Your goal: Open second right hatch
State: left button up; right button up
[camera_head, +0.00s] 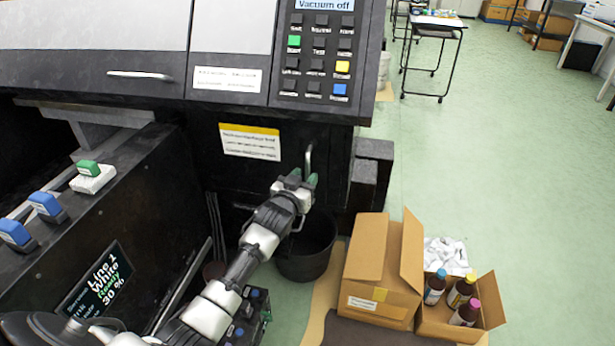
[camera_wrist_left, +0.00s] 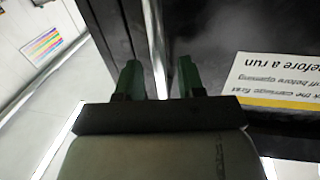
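The black hatch (camera_head: 225,172) on the lower right of the machine has a white and yellow label (camera_head: 250,142) and a vertical metal handle (camera_head: 309,156) near its right edge. It looks closed in the head view. My left gripper (camera_head: 304,177) is at the lower part of this handle. In the left wrist view, the handle (camera_wrist_left: 154,40) runs between the two green fingertips of my left gripper (camera_wrist_left: 158,75), with visible gaps on both sides. The fingers are apart and not shut on it. The label (camera_wrist_left: 280,80) shows upside down there. My right gripper is not in view.
Above is a panel with a horizontal handle (camera_head: 140,75) and a keypad (camera_head: 318,58) reading "Vacuum off". A black bin (camera_head: 306,250) stands below the hatch. Cardboard boxes (camera_head: 378,268), one with several bottles, stand to its right. Green floor (camera_head: 480,170) is clear farther right.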

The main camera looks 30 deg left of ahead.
pick_arm(q)
jog(key=shift+w, duration=1.05)
grip_shut()
